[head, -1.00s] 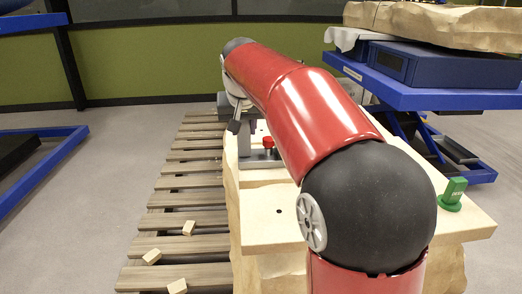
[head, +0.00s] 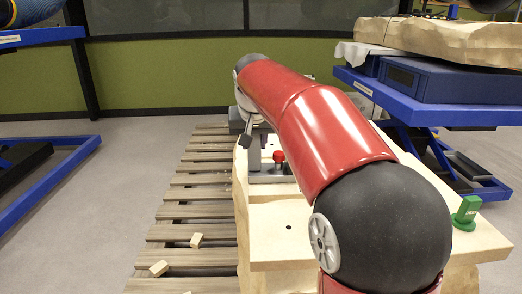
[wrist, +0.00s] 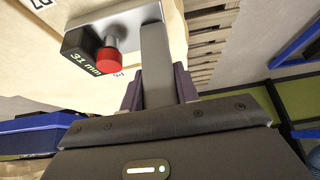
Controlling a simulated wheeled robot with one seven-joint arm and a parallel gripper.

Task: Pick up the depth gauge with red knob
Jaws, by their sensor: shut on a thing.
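The depth gauge (head: 267,178) has a grey metal base, a grey upright bar, a red knob and a dark readout. It is at the far part of the pale stone slab (head: 275,246) in the head view. In the wrist view the gauge's upright bar (wrist: 156,65) stands between the dark fingers of my gripper (wrist: 157,88), which is shut on it. The red knob (wrist: 109,61) and the readout "31 mm" (wrist: 82,48) face the camera. I cannot tell whether the base touches the slab. My red arm hides part of the slab.
A green peg-like piece (head: 466,212) stands on the slab's right side. Small wooden blocks (head: 196,240) lie on the slatted pallet (head: 185,208) at left. A blue lift table (head: 440,105) with a blue box and stone slab stands at right. The floor at left is open.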

